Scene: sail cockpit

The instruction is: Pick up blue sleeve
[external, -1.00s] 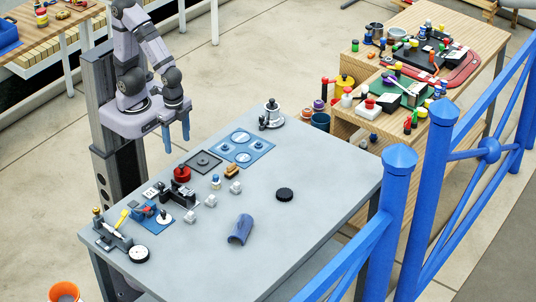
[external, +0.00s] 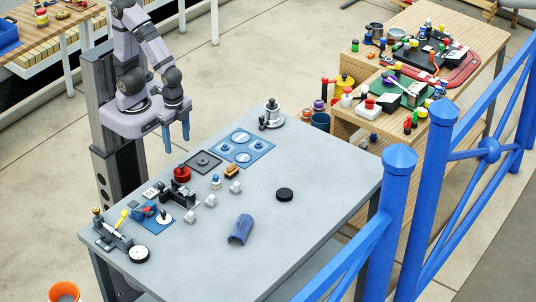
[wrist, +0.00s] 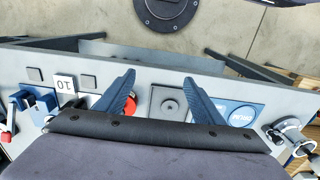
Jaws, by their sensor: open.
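The blue sleeve (external: 240,230) is a short dark-blue curved piece lying on the front part of the grey table (external: 300,215). My gripper (external: 177,138) hangs at the table's far left edge, well apart from the sleeve, with its blue fingers pointing down. In the wrist view its two fingers (wrist: 160,88) stand wide apart with nothing held between them. I cannot see the sleeve in the wrist view.
A black disc (external: 284,195) lies to the right of the sleeve. Several small grey blocks, a red knob (external: 182,174) and a blue plate (external: 242,146) line the far side. Blue railing (external: 398,200) stands at the right. The table around the sleeve is clear.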

